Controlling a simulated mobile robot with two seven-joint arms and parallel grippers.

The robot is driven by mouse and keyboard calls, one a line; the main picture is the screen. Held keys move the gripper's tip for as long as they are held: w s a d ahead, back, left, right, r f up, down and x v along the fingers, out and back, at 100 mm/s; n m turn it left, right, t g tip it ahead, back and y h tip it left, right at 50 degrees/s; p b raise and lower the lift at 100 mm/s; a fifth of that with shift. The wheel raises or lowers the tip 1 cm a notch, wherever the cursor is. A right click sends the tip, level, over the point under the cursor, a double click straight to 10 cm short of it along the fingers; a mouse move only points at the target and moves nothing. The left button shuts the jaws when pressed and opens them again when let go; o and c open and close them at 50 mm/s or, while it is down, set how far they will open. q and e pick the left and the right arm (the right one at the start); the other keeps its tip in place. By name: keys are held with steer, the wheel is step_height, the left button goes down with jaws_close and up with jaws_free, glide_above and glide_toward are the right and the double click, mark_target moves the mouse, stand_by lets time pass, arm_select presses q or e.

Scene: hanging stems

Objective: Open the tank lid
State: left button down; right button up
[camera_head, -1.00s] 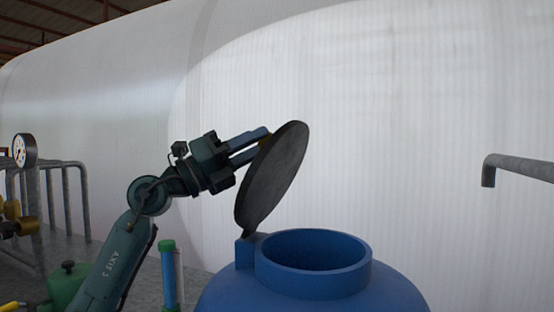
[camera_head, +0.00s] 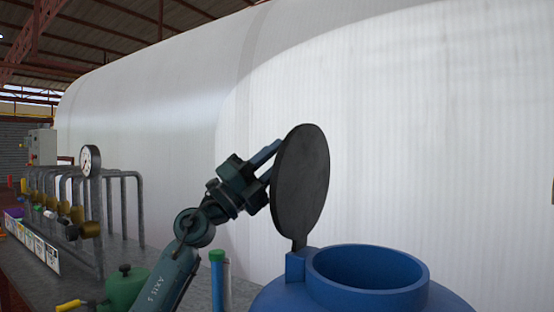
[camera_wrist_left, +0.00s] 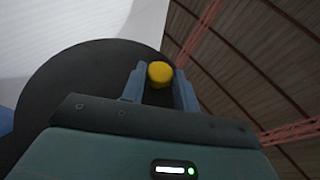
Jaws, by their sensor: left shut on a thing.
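The blue tank (camera_head: 300,296) stands at the lower right in the head view, its round mouth uncovered. Its dark round lid (camera_head: 301,182) stands nearly upright on the hinge at the left of the mouth. My left gripper (camera_head: 272,163) is behind the lid's left side. In the left wrist view the lid (camera_wrist_left: 60,85) fills the left, and a yellow knob (camera_wrist_left: 160,73) sits between the fingers of my left gripper (camera_wrist_left: 160,86), which is shut on it. The lid hides the knob in the head view. My right gripper is not in view.
A large white tank (camera_head: 400,120) fills the background. On the left are a pressure gauge (camera_head: 90,160), grey pipes (camera_head: 130,205) and brass valves (camera_head: 90,229). A green container (camera_head: 125,287) and a green-capped blue tube (camera_head: 217,280) stand beside my left arm.

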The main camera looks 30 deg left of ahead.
arm_select(q)
steer(key=c, duration=1.1)
jaws_free()
steer(key=shift+b+v, duration=2.25)
steer(key=shift+v, duration=4.35)
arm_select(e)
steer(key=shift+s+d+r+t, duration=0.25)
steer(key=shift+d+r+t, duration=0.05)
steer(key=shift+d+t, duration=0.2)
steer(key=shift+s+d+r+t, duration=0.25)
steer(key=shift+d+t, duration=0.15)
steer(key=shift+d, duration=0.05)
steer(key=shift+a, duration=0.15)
